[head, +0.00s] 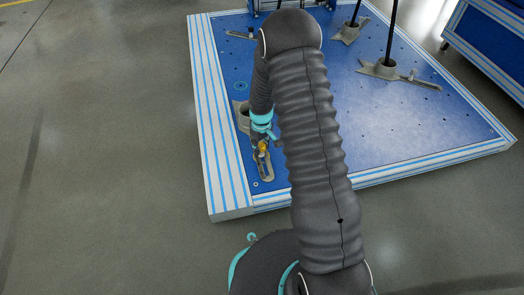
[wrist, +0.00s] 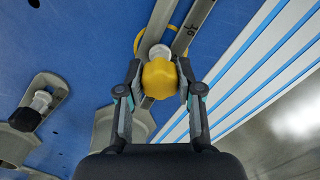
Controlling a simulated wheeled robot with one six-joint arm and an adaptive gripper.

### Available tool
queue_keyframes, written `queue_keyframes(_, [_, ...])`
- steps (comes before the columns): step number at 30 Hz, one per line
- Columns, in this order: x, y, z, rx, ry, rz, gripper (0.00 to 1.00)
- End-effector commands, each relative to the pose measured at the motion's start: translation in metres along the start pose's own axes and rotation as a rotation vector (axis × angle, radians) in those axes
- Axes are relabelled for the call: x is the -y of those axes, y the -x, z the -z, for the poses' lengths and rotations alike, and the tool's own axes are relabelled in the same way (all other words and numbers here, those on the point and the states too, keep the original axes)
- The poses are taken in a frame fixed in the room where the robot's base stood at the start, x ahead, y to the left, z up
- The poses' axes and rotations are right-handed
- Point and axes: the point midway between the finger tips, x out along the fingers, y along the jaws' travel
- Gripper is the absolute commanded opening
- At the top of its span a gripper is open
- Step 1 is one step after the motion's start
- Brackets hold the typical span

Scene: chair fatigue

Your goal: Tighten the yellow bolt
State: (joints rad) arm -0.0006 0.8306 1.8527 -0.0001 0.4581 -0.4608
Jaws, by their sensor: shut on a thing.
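The yellow bolt (wrist: 160,79) has a lobed knob-like head and sits between the two fingers of my gripper (wrist: 160,92) in the wrist view. The fingers are closed on its sides. A pale round part shows just beyond the bolt, by a slotted grey metal bracket (wrist: 184,38). In the head view the yellow bolt (head: 263,147) shows small on the bracket (head: 265,170) near the platform's left front corner. My arm covers much of the view there, and my gripper is mostly hidden beside the bolt.
The blue platform (head: 400,120) has a striped light metal edge (head: 211,130). Other grey brackets (head: 385,69) with dark posts stand toward the back right. In the wrist view a black-and-white bolt (wrist: 36,104) sits on a grey bracket at left. The floor around is clear.

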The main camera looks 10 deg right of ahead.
Motion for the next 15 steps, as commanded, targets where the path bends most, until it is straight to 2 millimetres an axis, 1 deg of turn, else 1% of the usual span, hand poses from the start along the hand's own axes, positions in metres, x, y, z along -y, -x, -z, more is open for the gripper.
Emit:
queue_keyframes(3, [-0.0003,-0.0006,0.0001,-0.001,-0.042,0.0,0.0])
queue_keyframes(11, [-0.0004,-0.0005,0.0001,-0.001,-0.047,0.0,0.0])
queue_keyframes(15, [-0.0004,-0.0011,0.0001,-0.001,-0.125,-0.001,0.0])
